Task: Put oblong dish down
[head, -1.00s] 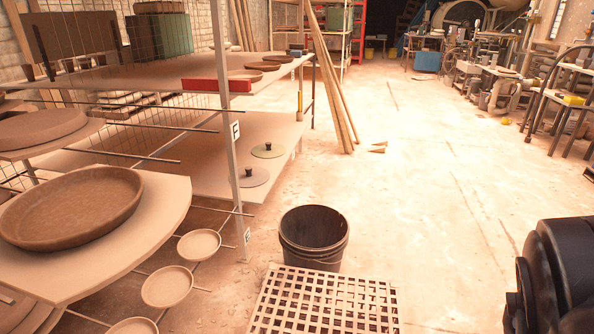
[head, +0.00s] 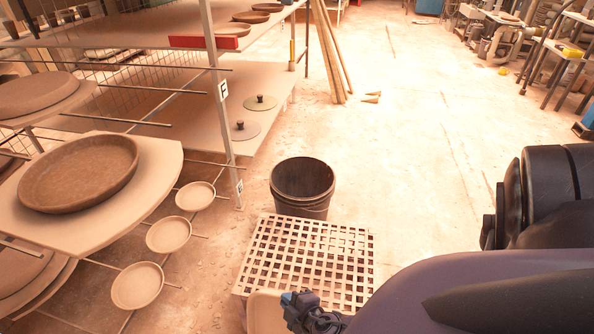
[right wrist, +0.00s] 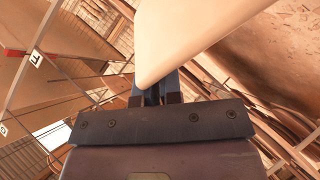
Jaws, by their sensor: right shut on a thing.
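My right gripper (head: 290,300) is at the bottom of the head view, with bluish fingertips at the edge of a pale cream dish (head: 264,314), which I take to be the oblong dish. Only a small part of the dish shows there, in front of the near edge of the lattice grate. In the right wrist view, the gripper (right wrist: 155,94) is shut on the dish (right wrist: 190,38), whose smooth rounded corner sits at the fingers. Most of its outline is cut off. My left gripper is not in view.
A pale lattice grate (head: 312,262) lies ahead, with a dark bucket (head: 302,185) behind it. At left, a rack has a board (head: 150,190) bearing a large brown round dish (head: 78,174). Small round dishes (head: 169,235) sit on rods beside it.

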